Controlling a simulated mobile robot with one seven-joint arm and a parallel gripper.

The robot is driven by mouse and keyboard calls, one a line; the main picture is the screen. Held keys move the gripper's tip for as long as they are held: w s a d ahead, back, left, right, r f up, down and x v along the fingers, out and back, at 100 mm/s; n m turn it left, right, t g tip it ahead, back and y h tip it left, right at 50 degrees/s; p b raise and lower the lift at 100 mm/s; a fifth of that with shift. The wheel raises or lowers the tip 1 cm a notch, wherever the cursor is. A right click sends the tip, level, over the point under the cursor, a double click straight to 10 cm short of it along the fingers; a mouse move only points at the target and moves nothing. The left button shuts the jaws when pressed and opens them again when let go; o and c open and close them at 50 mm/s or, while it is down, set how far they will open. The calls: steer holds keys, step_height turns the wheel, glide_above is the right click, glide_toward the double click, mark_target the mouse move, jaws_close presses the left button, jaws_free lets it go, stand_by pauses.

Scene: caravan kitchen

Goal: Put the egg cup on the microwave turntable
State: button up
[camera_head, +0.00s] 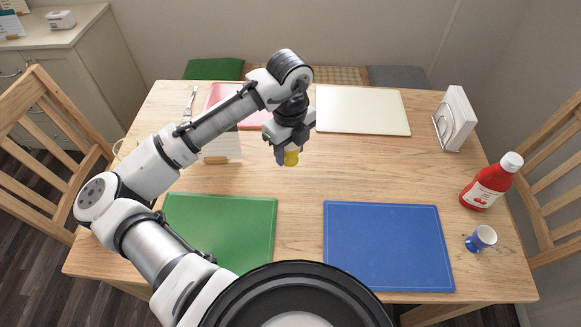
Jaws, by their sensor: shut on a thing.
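My gripper (289,150) is above the middle of the table, pointing down. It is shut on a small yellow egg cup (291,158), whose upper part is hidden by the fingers. The egg cup's exact shape is too small to tell. It appears held above the bare wood, apart from the mats. No microwave or turntable shows in this view.
The wooden table (300,185) bears a green mat (225,230), a blue mat (387,247), a red mat (228,97) and a cream mat (360,110). Chairs flank the table.

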mark_target(290, 181)
step_height(290, 181, down, 9)
steer(key=shift+r+p, duration=0.1)
steer(key=shift+p, duration=0.35)
steer(key=shift+f, duration=0.2)
steer(key=o, duration=1)
steer(key=shift+r, duration=0.15)
